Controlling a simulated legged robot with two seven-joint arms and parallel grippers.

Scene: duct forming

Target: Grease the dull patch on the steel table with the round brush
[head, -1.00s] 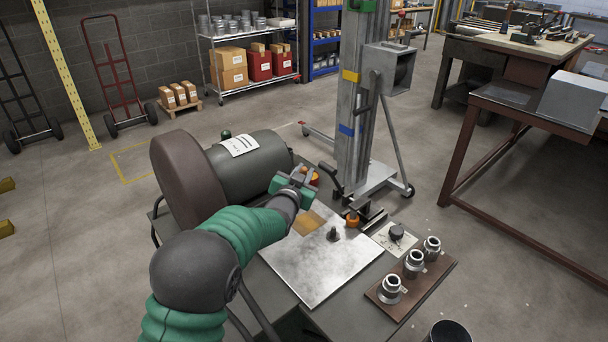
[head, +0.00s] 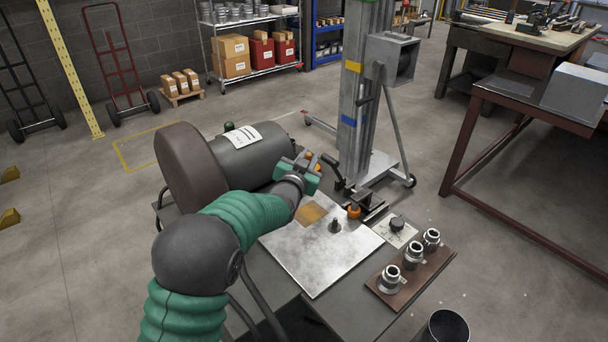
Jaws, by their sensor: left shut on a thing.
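The steel table's bright plate (head: 318,264) lies in front of me, with a tan, dull-looking patch (head: 312,214) near its far edge. My left gripper (head: 306,164) is just beyond the patch, above the table. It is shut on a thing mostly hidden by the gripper. An orange part (head: 315,157) shows at its fingertips. I cannot tell from this view whether this is the round brush, nor see any bristles. My right gripper is not in view.
A short dark post (head: 335,226) stands on the plate. A clamp with an orange knob (head: 353,211), a dial (head: 397,225) and a board of metal fittings (head: 382,295) are to the right. A lift mast (head: 365,110) stands behind.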

